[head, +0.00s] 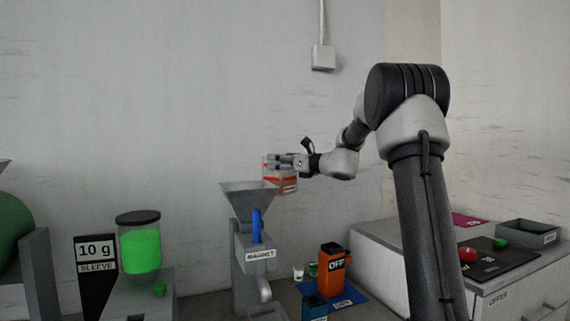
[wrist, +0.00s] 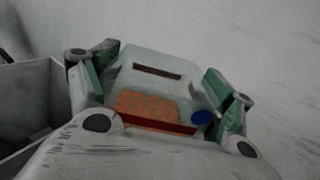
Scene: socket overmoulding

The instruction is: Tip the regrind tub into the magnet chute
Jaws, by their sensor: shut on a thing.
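My gripper (head: 276,161) is shut on the regrind tub (head: 285,183), a pale box with a red-orange band. It holds the tub in the air beside the upper right rim of the magnet chute's grey funnel (head: 247,192). The tub looks close to level. In the wrist view the tub (wrist: 158,68) sits between two green-padded fingers, with orange material in it, a red strip and a blue dot. A grey funnel wall (wrist: 30,95) shows at the left edge. The chute's body carries a MAGNET label (head: 260,254) and a blue part (head: 257,226). The funnel's inside is mostly hidden.
A hopper with green material (head: 140,250) and a "10 g SLEEVE" sign (head: 95,262) stand left of the chute. An orange OFF box (head: 334,270) and small cups stand to its right. A grey cabinet (head: 380,250) holds a black mat and a grey tray (head: 528,232).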

